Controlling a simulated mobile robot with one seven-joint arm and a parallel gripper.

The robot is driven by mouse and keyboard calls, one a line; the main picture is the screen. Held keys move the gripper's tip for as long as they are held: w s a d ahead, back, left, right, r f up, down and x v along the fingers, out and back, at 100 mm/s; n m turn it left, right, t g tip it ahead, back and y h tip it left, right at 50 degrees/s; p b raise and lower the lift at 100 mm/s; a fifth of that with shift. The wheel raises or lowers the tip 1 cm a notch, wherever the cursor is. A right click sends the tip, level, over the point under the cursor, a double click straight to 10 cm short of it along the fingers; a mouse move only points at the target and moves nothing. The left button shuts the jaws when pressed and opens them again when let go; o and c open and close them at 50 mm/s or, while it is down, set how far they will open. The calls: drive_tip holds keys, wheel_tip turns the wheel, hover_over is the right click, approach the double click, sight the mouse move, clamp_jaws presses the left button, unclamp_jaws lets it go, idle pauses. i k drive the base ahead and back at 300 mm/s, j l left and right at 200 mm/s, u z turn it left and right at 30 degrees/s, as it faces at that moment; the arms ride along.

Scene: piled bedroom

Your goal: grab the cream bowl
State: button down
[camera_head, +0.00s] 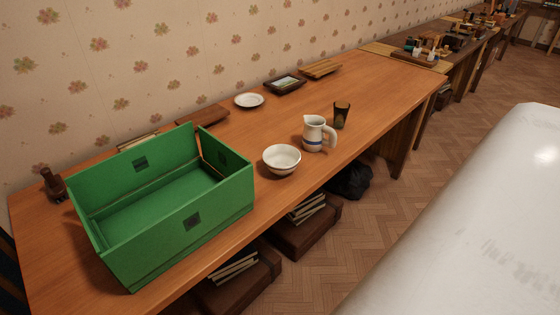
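The cream bowl (282,162) is a small round off-white bowl. It stands upright near the front edge of the wooden table, and its inside looks empty. It sits between a green box on its left and a white pitcher on its right, apart from both. My gripper is not visible in the head view.
The open green box (222,206) fills the table's left part. A white plate (249,101) lies behind. The table (390,85) is clear at right.

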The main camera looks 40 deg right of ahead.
sight(281, 159)
drive_tip(key=j+z, duration=0.15)
drive_tip(key=z, duration=1.95)
drive_tip(key=k+j, duration=0.15)
drive_tip(key=j, duration=0.15)
drive_tip(key=k+j, duration=0.15)
drive_tip(key=j, duration=0.15)
drive_tip(key=k+j, duration=0.1)
drive_tip(key=j, duration=1.35)
drive_tip(key=z, duration=0.05)
